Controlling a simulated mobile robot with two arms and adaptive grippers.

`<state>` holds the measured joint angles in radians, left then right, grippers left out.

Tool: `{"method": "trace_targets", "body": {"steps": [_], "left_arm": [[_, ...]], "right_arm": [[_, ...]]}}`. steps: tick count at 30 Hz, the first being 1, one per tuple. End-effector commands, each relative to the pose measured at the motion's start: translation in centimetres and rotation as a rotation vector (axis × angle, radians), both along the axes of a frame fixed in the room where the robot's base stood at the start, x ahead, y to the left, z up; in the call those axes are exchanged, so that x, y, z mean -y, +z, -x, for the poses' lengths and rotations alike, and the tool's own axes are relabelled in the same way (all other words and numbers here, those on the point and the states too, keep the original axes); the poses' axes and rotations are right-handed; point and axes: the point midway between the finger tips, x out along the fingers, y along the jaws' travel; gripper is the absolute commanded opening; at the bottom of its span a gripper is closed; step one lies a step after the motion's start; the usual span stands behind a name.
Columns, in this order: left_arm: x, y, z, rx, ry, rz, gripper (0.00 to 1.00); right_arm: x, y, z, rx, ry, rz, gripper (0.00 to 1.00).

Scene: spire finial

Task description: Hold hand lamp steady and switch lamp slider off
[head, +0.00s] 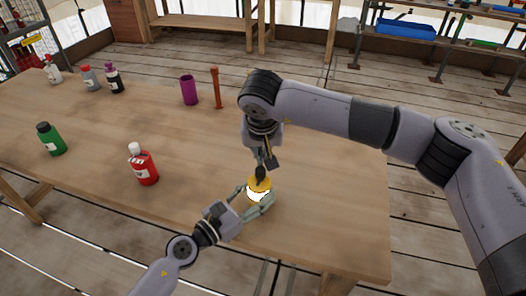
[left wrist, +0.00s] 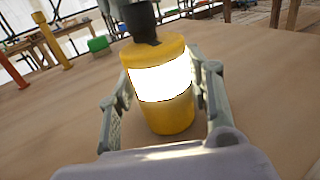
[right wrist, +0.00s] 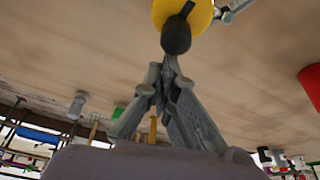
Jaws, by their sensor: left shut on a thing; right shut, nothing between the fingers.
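The hand lamp (head: 259,188) is a yellow cylinder with a white band glowing brightly. It stands upright near the table's front edge and fills the middle of the left wrist view (left wrist: 163,85). My left gripper (head: 256,201) is shut around its body, one finger on each side. A black knob (right wrist: 176,36) and a dark strip show on the lamp's yellow top in the right wrist view; they look like the slider. My right gripper (right wrist: 170,72) is shut and empty, its fingertips right at the knob. I cannot tell whether they touch it.
On the wooden table (head: 330,200) a red bottle (head: 143,166) and a green bottle (head: 50,139) stand left of the lamp. A purple cup (head: 189,90) and an orange-brown stick (head: 216,88) stand farther back. Several small bottles stand at the far left. The table right of the lamp is clear.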

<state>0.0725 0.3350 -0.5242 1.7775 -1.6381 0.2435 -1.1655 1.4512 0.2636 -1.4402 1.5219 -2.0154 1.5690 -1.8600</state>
Motion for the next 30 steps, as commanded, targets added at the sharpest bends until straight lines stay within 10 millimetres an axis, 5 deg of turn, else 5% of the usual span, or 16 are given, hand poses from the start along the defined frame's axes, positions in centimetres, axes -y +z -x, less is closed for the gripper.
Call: {"method": "trace_targets", "body": {"steps": [11,20,30], "left_arm": [[0.0,0.0,0.0,-0.001,0.001,-0.001,0.15],[-0.1,0.0,-0.1,-0.001,0.002,0.001,0.15],[0.0,0.0,0.0,0.000,0.001,0.000,0.15]], "right_arm": [[-0.8,0.0,2.5,-0.001,0.002,0.002,0.00],[-0.8,-0.1,2.5,-0.003,0.001,0.000,0.00],[-0.5,0.0,-1.6,0.001,-0.007,0.001,0.00]]}}
